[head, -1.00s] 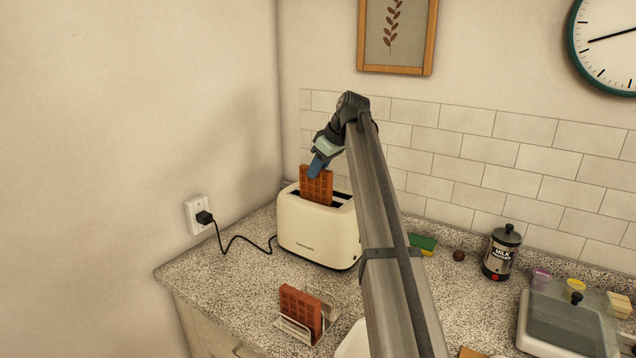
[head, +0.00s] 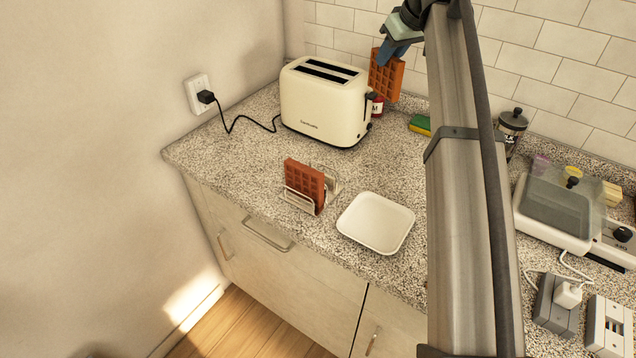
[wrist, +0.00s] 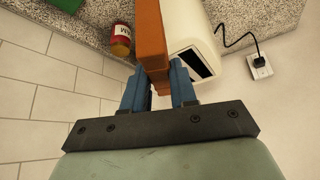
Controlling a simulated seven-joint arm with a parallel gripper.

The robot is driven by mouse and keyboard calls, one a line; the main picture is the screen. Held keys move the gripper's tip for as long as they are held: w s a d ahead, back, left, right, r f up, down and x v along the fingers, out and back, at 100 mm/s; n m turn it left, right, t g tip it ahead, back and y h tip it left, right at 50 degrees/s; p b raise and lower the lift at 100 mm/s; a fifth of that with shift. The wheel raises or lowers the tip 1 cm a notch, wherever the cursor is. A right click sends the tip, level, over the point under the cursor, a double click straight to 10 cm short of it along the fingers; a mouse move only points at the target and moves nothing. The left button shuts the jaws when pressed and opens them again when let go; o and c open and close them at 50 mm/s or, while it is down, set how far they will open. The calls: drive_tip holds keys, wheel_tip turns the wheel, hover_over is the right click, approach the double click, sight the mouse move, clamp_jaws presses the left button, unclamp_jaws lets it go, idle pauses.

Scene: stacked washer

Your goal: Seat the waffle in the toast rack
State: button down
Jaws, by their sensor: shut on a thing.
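My gripper (head: 393,51) is shut on a brown waffle (head: 386,76) and holds it upright in the air, to the right of the toaster (head: 322,104). In the wrist view the blue fingers of my gripper (wrist: 160,88) pinch the waffle (wrist: 151,38) on both sides. The wire toast rack (head: 333,184) stands near the front of the counter and holds another waffle (head: 304,183) standing in it. The rack's free slots are partly hidden by that waffle. Both toaster slots look empty in the head view.
A white square plate (head: 376,222) lies right of the rack. A red jar (head: 377,106) stands behind the toaster's right end, with a sponge (head: 420,124) farther right. The toaster's cord runs to a wall outlet (head: 198,94). The counter between toaster and rack is clear.

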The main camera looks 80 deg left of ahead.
drive_tip(key=s+d+f+n+g+h, duration=0.1)
drive_tip(key=s+d+f+n, duration=0.15)
drive_tip(key=s, duration=0.35)
drive_tip(key=s+d+f+n+g, duration=0.1)
drive_tip(key=s+d+f, duration=0.25)
drive_tip(key=s, duration=0.25)
drive_tip(key=s+d+f+n+h, duration=0.1)
drive_tip(key=s+d+f+n, duration=0.1)
drive_tip(key=s+d+f, duration=0.3)
wheel_tip(320, 180, down, 8)
drive_tip(key=a, duration=0.1)
drive_tip(key=shift+s+a+r, duration=0.15)
drive_tip(key=shift+s+r, duration=0.05)
drive_tip(key=shift+s, duration=0.2)
drive_tip(key=c, duration=0.9)
unclamp_jaws()
drive_tip(key=shift+f, duration=0.1)
drive_tip(key=v, duration=1.2)
drive_tip(key=shift+w, duration=0.2)
